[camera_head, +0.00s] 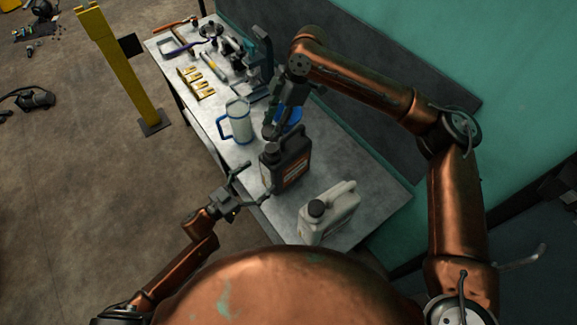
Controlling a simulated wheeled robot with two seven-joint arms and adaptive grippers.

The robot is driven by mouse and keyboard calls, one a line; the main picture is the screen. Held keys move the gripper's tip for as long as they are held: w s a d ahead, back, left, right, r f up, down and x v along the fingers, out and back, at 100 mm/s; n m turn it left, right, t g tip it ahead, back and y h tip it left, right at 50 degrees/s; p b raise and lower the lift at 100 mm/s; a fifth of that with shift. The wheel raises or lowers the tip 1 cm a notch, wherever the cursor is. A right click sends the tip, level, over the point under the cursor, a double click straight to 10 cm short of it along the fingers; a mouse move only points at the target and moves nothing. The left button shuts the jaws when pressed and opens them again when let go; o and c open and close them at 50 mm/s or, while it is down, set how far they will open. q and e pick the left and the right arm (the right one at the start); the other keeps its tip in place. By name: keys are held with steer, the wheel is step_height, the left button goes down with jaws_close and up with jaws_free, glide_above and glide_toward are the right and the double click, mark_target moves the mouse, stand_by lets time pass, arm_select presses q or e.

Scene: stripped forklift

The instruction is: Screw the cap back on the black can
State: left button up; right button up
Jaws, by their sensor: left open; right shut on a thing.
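The black can (287,170), with an orange and white label, stands upright near the middle of the table's front edge. My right gripper (273,122) is above the can's neck, pointing down. It is shut on a small dark piece that looks like the cap (270,131). The cap appears just above the can's neck (271,151); whether they touch cannot be told. My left gripper (236,190) is open and empty, to the left of and lower than the can, by the table's front edge.
A white can with a black cap (328,212) stands at the near end of the grey table (372,196). A jug with a blue handle (237,122) and a blue object (290,116) are behind the black can. Yellow pieces (196,83) and tools lie at the far end.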

arm_select(q)
steer(key=shift+s+a+f, duration=0.1)
arm_select(e)
steer(key=shift+s+a, duration=0.1)
arm_select(q)
steer(key=shift+a, duration=0.1)
arm_select(e)
steer(key=shift+a, duration=0.1)
arm_select(q)
steer(key=shift+w+d, duration=0.25)
steer(key=x, duration=1.1)
steer(key=shift+w+d, duration=0.15)
steer(key=shift+d, duration=0.05)
steer(key=c, duration=1.5)
arm_select(e)
steer(key=shift+f, duration=0.1)
arm_select(q)
steer(key=shift+o, duration=0.2)
arm_select(e)
glide_above(274, 146)
steer(key=shift+f, duration=2.4)
